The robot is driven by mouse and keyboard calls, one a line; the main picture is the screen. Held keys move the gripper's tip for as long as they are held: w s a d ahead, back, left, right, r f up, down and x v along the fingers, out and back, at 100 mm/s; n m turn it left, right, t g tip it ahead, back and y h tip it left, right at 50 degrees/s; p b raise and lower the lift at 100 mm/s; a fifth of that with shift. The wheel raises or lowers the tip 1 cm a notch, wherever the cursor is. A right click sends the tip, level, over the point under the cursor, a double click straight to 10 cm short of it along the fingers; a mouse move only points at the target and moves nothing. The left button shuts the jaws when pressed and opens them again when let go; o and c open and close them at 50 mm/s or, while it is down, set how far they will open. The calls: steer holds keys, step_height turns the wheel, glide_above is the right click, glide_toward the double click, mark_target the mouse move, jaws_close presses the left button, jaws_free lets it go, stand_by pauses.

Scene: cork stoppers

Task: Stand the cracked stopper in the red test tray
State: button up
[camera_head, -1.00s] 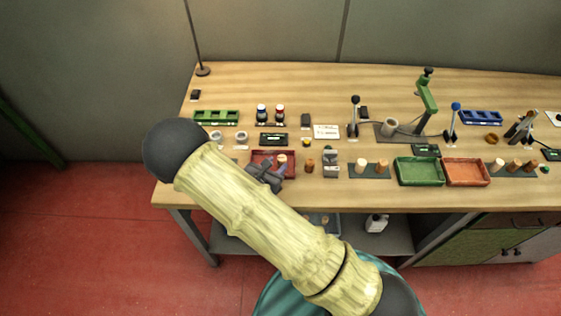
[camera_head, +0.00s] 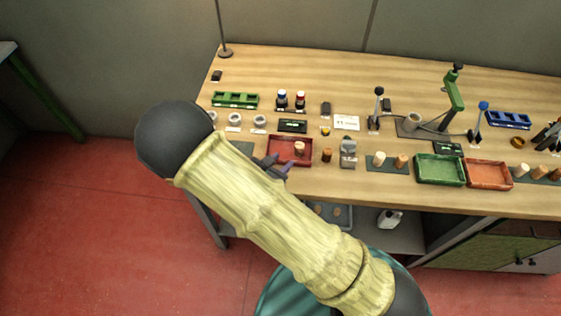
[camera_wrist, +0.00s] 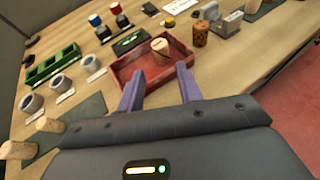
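The red tray (camera_head: 280,147) lies on the bench left of centre in the head view. A pale cork stopper (camera_head: 299,148) stands upright inside it. In the wrist view the stopper (camera_wrist: 160,51) shows a dark mark on its top and stands toward the far part of the tray (camera_wrist: 134,63). My gripper (camera_wrist: 160,70) is open, its two purple fingers apart at the tray's near edge. The stopper stands beyond the fingertips with nothing gripping it. In the head view my gripper (camera_head: 274,165) is at the tray's lower left, partly hidden by my arm.
A dark speckled stopper (camera_wrist: 200,35) stands right of the tray, beside a grey device (camera_head: 348,152). Two pale stoppers (camera_wrist: 32,137) stand on a dark mat at left. Grey rings (camera_wrist: 60,84) and a green rack (camera_head: 235,99) lie left. Green (camera_head: 440,170) and orange (camera_head: 489,174) trays are farther right.

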steer(key=s+d+r+m+g, duration=0.35)
steer(key=d+m+g, duration=0.25)
steer(key=d+m, duration=0.2)
steer(key=s+d+r+m+g, duration=0.3)
steer(key=s+d+m+g, duration=0.15)
steer(key=d+m, duration=0.35)
steer(key=d+r+m+t+y, duration=0.1)
steer(key=d+r+m+y, duration=0.2)
steer(key=m, duration=1.1)
step_height(320, 180, up, 5)
steer(key=s+y, duration=0.1)
steer(key=y, duration=0.2)
steer(key=shift+d+y, duration=0.2)
steer(key=shift+y, duration=0.1)
steer(key=shift+c, duration=0.3)
